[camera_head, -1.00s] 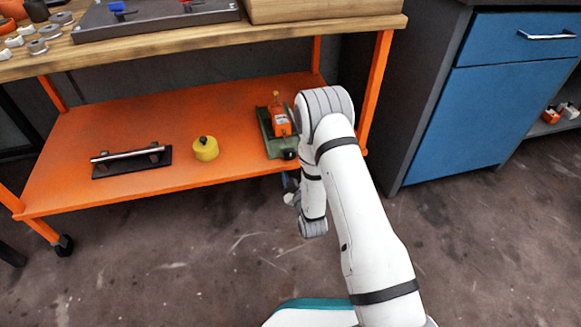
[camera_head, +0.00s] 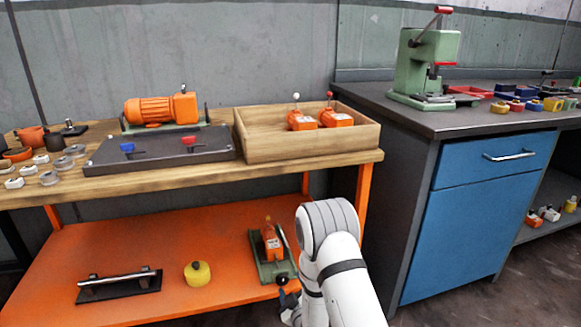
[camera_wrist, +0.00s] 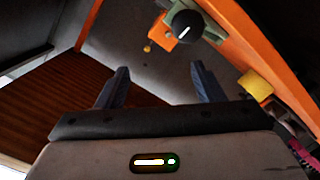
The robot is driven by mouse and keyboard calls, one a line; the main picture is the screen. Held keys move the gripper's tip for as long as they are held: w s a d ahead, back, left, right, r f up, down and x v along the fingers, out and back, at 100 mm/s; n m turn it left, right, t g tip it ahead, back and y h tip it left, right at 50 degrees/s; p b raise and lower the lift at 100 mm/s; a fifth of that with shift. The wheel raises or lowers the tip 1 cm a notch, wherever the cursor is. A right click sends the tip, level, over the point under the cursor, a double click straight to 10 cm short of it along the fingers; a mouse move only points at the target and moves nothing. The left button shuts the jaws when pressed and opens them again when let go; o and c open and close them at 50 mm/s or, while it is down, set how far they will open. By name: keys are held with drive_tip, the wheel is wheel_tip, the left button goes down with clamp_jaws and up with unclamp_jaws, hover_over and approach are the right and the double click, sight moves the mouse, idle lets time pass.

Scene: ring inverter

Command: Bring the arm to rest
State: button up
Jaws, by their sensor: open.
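My arm (camera_head: 337,250) is folded in front of the orange lower shelf, white with a grey elbow. My gripper (camera_wrist: 162,82) shows in the wrist view with its two dark fingers spread apart and nothing between them. In the head view the gripper (camera_head: 289,302) is a small dark shape low beside the forearm, close to the shelf's front edge and partly cut off by the frame.
The orange shelf (camera_head: 120,240) holds a green fixture with an orange block (camera_head: 272,255), a yellow weight (camera_head: 197,273) and a black plate with a bar (camera_head: 120,285). Above is a wooden bench (camera_head: 130,184); a blue cabinet (camera_head: 475,220) stands right.

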drive_tip(key=s+d+r+m+g+h+p, duration=0.1)
drive_tip(key=d+r+m+g+p, duration=0.15)
drive_tip(key=r+p, duration=0.6)
drive_tip(key=s+d+r+m+g+h+p, duration=0.1)
drive_tip(key=s+d+r+g+p, duration=0.15)
drive_tip(key=r, duration=1.15)
drive_tip(key=d+r+m+g+h+p, duration=0.1)
drive_tip(key=d+r+m+p, duration=0.15)
drive_tip(key=r+p, duration=0.65)
drive_tip(key=s+d+r+m+g+p, duration=0.2)
drive_tip(key=s+r+p, duration=0.5)
drive_tip(key=s+r, duration=0.7)
drive_tip(key=s+d+r+m+g+h+p, duration=0.1)
drive_tip(key=s+d+r+m+g+p, duration=0.2)
drive_tip(key=s+r, duration=1.1)
wheel_tip(320, 180, up, 4)
drive_tip(key=d+g+p, duration=0.2)
drive_tip(key=p, duration=0.3)
drive_tip(key=shift+s+g, duration=0.15)
drive_tip(key=shift+g, duration=0.15)
